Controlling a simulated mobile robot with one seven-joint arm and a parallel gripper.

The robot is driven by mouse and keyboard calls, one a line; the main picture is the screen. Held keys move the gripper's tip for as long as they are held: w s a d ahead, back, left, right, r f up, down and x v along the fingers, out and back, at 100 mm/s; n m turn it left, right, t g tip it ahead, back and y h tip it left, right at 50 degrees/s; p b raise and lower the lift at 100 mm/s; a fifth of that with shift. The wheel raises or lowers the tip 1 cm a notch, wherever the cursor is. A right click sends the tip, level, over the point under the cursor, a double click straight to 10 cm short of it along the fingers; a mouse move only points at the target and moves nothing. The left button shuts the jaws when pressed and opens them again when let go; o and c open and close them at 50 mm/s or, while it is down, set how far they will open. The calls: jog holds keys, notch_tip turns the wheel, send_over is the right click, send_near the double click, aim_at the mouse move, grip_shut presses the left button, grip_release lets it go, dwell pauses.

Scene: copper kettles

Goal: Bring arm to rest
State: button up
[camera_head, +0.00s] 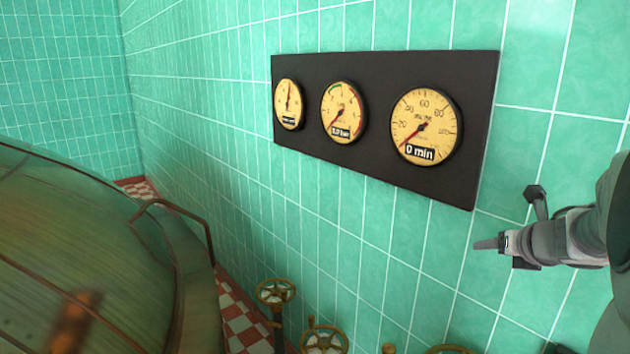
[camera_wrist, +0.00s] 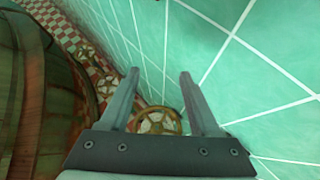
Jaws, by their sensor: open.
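My gripper (camera_head: 487,244) is at the right side of the head view, raised in front of the green tiled wall and below the right end of the gauge panel. It points to the left. In the wrist view my gripper (camera_wrist: 160,95) shows two fingers spread apart with nothing between them. Beyond the fingers a brass valve wheel (camera_wrist: 157,122) shows lower down, apart from the gripper.
A large copper kettle (camera_head: 75,260) with a handle rail fills the left. A black panel (camera_head: 385,120) with three gauges hangs on the wall. Several valve wheels (camera_head: 276,291) stand along the bottom. Red and white floor tiles (camera_head: 240,320) show between kettle and wall.

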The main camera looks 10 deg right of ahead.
jog(key=s+a+r+m+h, duration=0.4)
jog(key=a+r+m, duration=0.3)
jog(key=m, duration=1)
jog(key=s+a+f+m+g+y, duration=0.2)
jog(key=s+a+f+m+y, duration=0.1)
jog(key=s+a+m, duration=0.5)
jog(key=s+a+f+m+g+y, duration=0.2)
jog(key=s+a+f+m, duration=0.3)
jog(key=s+a+m, duration=0.3)
jog(key=s+a+g, duration=0.1)
jog(key=s+a, duration=0.2)
jog(key=shift+a+y, duration=0.4)
